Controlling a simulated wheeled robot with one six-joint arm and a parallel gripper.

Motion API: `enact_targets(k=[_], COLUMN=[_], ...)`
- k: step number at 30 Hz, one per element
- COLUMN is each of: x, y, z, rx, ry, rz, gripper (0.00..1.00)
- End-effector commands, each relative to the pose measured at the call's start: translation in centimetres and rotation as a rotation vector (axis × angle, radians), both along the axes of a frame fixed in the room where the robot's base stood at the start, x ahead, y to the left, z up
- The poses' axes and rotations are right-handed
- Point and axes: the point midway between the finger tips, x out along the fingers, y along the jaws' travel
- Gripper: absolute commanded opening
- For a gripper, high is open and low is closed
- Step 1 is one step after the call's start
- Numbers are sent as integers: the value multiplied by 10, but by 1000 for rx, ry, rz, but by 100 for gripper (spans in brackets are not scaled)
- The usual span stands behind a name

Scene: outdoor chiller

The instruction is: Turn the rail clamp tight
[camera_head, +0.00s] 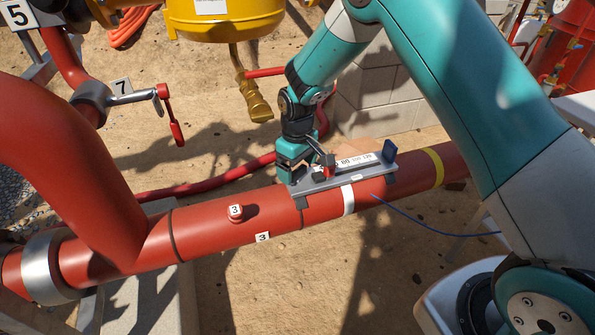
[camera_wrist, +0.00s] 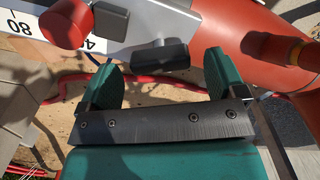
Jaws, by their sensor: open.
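A grey rail (camera_head: 318,183) with a white number scale (camera_head: 358,162) lies along the top of the red pipe. A red knob (camera_head: 328,167) with a dark stem stands at the rail's left part; it looks like the rail clamp's handle. In the wrist view, the red knob (camera_wrist: 64,24) is at upper left, joined to a dark block (camera_wrist: 111,20). A dark rounded piece (camera_wrist: 160,55) sits at the rail's edge, ahead of the fingertips. My gripper (camera_head: 296,160) is above the rail's left end; in the wrist view its green fingers (camera_wrist: 158,72) are apart, with nothing between them.
A thin blue cable (camera_head: 430,215) hangs nearby. A lever valve (camera_head: 135,97) and yellow vessel (camera_head: 222,20) stand behind.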

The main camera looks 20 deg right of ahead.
Motion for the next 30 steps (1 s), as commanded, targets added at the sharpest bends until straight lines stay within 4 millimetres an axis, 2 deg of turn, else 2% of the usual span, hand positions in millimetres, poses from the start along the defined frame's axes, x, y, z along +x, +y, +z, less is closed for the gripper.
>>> enact_targets(k=[4,13,14,18,20,30], x=[0,0,0,0,0,0], y=[0,0,0,0,0,0], z=[-11,-13,-13,-13,-13,-12], rx=[0,0,0,0,0,0], ry=[0,0,0,0,0,1], rz=[0,0,0,0,0,-48], gripper=[89,89,85,53,40,40])
